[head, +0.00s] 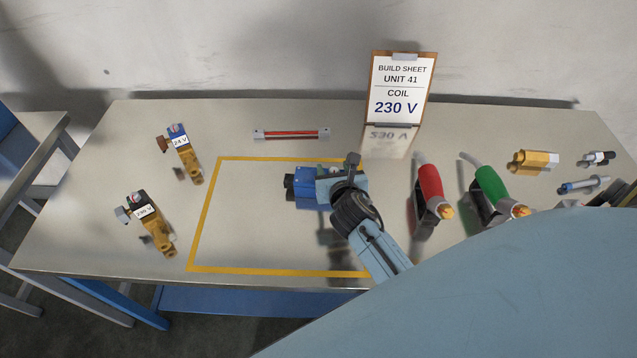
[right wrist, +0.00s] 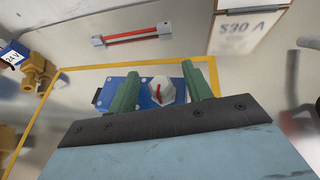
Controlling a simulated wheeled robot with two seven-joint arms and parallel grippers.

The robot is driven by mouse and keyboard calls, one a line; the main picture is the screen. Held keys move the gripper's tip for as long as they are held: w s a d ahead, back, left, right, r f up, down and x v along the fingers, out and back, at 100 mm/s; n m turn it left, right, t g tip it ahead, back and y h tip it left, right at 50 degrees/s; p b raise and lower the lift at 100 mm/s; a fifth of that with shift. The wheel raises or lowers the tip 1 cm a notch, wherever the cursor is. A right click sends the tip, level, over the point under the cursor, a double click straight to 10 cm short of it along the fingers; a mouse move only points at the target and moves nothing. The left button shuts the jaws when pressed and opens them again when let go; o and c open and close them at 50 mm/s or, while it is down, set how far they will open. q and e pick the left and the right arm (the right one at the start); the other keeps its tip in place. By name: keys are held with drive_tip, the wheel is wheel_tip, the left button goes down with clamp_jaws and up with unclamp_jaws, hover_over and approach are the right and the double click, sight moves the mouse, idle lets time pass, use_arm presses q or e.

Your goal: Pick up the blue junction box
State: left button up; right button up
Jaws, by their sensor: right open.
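The blue junction box (head: 305,191) lies inside the yellow outline on the bench, partly hidden by my right gripper (head: 338,186) in the head view. In the right wrist view the box (right wrist: 117,81) shows a blue face and a grey knob with a red mark (right wrist: 160,91). My right gripper (right wrist: 160,75) is open, with its two green fingers on either side of the knob and over the box. I cannot tell whether the fingers touch it. My left gripper is not in view.
A valve labelled 24 V (head: 185,155) and another valve (head: 151,222) lie at left. Red (head: 430,185) and green (head: 490,184) tools stand at right. The outline's left part is clear.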

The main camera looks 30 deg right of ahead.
clamp_jaws()
drive_tip(key=shift+w, duration=0.1)
idle(0.3)
drive_tip(key=shift+r, duration=0.1)
